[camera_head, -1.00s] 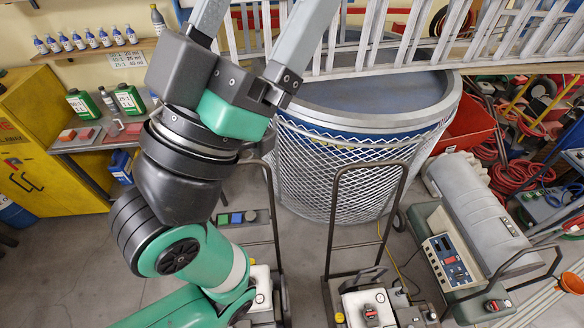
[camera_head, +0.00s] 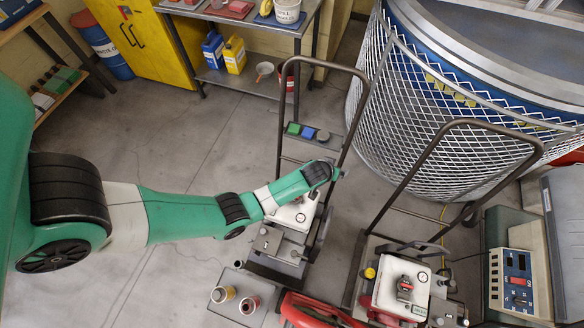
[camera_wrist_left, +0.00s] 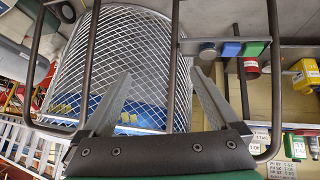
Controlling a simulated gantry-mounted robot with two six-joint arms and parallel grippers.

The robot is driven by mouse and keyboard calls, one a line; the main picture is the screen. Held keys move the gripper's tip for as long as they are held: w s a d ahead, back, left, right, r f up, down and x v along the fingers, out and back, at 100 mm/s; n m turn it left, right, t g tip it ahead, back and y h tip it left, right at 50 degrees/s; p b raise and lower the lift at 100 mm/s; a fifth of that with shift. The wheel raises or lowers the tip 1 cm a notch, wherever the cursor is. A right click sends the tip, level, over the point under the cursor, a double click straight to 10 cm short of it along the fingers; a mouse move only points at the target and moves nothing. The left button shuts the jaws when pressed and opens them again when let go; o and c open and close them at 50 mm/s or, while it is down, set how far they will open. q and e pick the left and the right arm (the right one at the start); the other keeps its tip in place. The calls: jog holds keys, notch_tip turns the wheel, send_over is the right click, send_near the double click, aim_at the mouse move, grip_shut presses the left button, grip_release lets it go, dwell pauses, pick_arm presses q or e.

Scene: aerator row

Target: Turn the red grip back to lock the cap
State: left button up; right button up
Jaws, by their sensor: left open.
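On the cart at lower right in the head view, a white tank carries a dark cap with a small reddish grip (camera_head: 404,288). It is too small to tell how the grip is turned. My left arm reaches in from the left, and its left gripper (camera_head: 338,173) is over the neighbouring cart's white tank (camera_head: 296,212), up and left of the grip and apart from it. In the left wrist view the left gripper (camera_wrist_left: 160,72) has its two fingers spread, with nothing between them. No red grip shows there. My right gripper is not in view.
Dark handle frames rise from both carts, one (camera_head: 352,110) close to my left gripper, another (camera_head: 443,168) at the right cart. A mesh-wrapped blue tank (camera_head: 440,120) stands behind. A control box (camera_head: 512,280) is at far right. Floor at left is clear.

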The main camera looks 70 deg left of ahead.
pick_arm(q)
jog(key=s+a+f+n+g+b, duration=0.1)
jog(key=s+f+g+b, duration=0.15)
jog(key=s+f, duration=0.7)
jog(key=s+a+f+g+b, duration=0.15)
jog(key=s+f+b, duration=0.25)
jog(key=s+f, duration=0.55)
jog(key=w+f+b, duration=0.2)
jog(key=f+b, duration=0.1)
jog(key=f, duration=0.1)
jog(key=w+a+f+b, duration=0.1)
jog(key=w+f+b, duration=0.1)
jog(key=f+b, duration=0.1)
jog(key=w+a+f+b, duration=0.1)
jog(key=w+f+b, duration=0.1)
jog(key=f, duration=0.3)
jog(key=shift+a+b, duration=0.25)
jog(key=shift+b, duration=0.3)
jog(key=shift+w+a+f+b, duration=0.15)
jog(key=shift+a+f+b, duration=0.1)
jog(key=shift+b, duration=0.1)
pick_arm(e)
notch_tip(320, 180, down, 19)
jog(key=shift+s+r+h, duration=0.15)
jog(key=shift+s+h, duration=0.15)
pick_arm(q)
jog(key=c, duration=1.4)
